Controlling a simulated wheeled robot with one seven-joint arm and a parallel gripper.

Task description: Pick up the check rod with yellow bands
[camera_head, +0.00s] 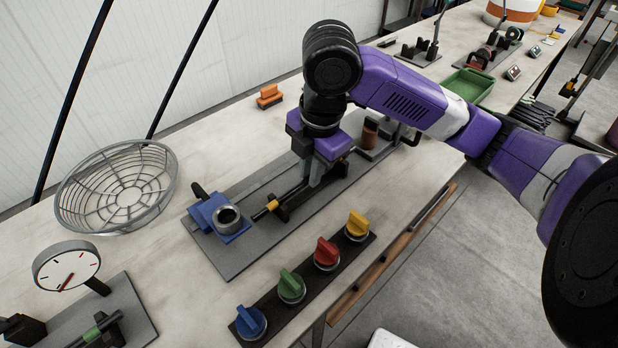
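The check rod (263,212), dark with a yellow band near its left end, lies on a black rest on a long grey base plate (238,258). Its near-left end points toward a blue block (218,217) that holds a grey metal ring. My gripper (314,182) points down over the rod's far-right part, with its purple body above. The fingers and wrist hide that end of the rod. I cannot tell whether the fingers touch the rod or how far apart they are.
Several coloured knobs (327,254) line a black strip at the table's front edge. A wire basket (120,186) and a round dial (66,266) stand at left. Another rod with a green band (92,334) lies lower left. An orange block (269,95) sits behind; bare tabletop surrounds it.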

